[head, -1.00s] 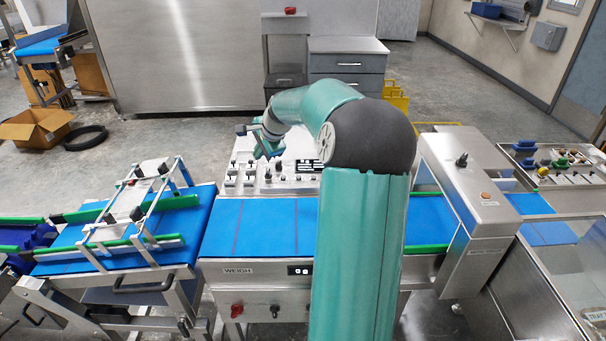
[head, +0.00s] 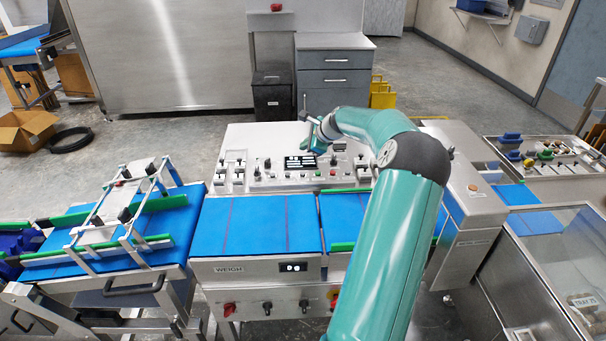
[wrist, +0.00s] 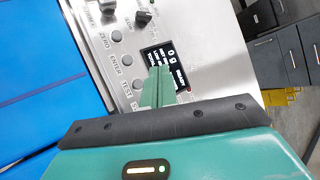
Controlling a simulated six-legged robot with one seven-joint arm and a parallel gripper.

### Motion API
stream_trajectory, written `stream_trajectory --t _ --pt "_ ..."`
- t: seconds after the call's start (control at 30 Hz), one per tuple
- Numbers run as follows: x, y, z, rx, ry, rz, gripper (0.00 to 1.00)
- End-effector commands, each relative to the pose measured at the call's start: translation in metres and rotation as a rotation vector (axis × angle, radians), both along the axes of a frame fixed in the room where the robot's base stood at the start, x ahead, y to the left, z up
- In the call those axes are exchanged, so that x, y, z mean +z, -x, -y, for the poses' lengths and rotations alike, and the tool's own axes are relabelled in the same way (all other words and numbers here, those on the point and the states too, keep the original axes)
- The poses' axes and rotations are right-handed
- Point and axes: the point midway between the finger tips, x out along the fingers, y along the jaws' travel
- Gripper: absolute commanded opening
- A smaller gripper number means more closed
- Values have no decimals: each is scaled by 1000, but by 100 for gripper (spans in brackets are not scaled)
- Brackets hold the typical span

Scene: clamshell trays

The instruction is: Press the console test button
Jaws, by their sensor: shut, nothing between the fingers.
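The silver console (head: 240,145) stands behind the blue belt in the head view, with a dark display (head: 300,162), knobs and small buttons on its face. In the wrist view, the round grey test button (wrist: 137,83) sits beside its "TEST" label, just left of my green fingers. My gripper (wrist: 161,72) is shut and empty, its fingertips over the lower edge of the display (wrist: 163,58) in that view. I see a gap in the picture between fingers and button; their height above the panel is unclear. The head view does not show the button clearly.
Labelled ZERO (wrist: 116,36) and ENTER (wrist: 126,59) buttons sit in a row with the test button. A black knob (wrist: 142,17) stands up beyond them. The blue weigh belt (head: 255,225) lies in front of the console, and a metal housing (head: 470,200) stands to the right.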

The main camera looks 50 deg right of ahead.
Motion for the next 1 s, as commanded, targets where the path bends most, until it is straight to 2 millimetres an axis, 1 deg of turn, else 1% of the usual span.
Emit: stream_trajectory --t 0.4,0.6,0.73,1.0 --pt "-55 1 -1 1 -4 0 0" --pt "-75 0 -1 3 -1 -1 0" --pt "-80 0 0 1 -1 -1 0" --pt "-81 0 0 1 0 -1 0"
